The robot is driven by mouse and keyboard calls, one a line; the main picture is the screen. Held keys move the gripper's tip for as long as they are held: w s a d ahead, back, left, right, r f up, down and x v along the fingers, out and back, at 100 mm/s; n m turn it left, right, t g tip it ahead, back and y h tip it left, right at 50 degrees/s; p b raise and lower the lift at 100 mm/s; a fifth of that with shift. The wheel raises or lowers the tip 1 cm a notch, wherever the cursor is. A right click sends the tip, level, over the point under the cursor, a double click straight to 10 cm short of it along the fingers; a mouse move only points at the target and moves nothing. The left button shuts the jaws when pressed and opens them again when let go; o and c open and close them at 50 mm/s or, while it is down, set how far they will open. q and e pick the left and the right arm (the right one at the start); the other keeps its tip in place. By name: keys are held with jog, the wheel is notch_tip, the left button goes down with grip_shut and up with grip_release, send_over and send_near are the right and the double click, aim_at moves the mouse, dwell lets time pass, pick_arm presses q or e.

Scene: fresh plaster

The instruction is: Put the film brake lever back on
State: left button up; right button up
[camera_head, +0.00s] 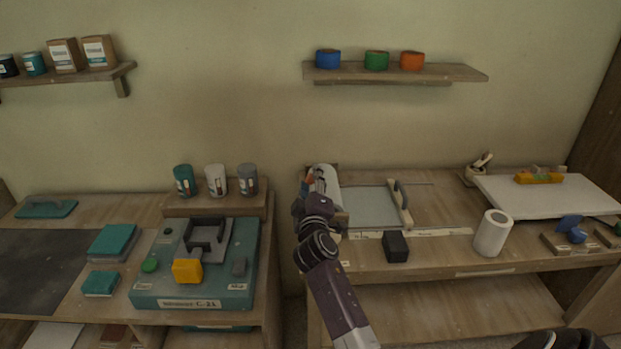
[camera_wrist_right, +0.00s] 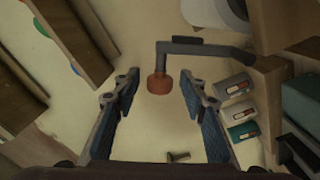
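A grey bent lever with a rust-orange knob (camera_wrist_right: 158,83) shows in the right wrist view. Its bar (camera_wrist_right: 205,48) runs right to a wooden post (camera_wrist_right: 266,80); I cannot tell how it is joined there. My right gripper (camera_wrist_right: 160,95) is open, with the knob seen between its fingertips and no clear contact. In the head view my right gripper (camera_head: 317,182) is at the white roll (camera_head: 328,176) at the right bench's left end, and hides the lever there. A small metal bolt-like piece (camera_wrist_right: 178,156) shows between the fingers in the wrist view. My left gripper is not in view.
A teal machine (camera_head: 190,292) with a yellow block (camera_head: 187,271) stands on the left bench. The right bench holds a black block (camera_head: 396,246), a white cylinder (camera_head: 492,233) and a white board (camera_head: 545,195). A wall shelf (camera_head: 395,72) holds three coloured rolls.

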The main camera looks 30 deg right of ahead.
jog(key=shift+w+d, duration=0.25)
jog(key=shift+w, duration=0.05)
jog(key=shift+c, duration=0.3)
grip_shut()
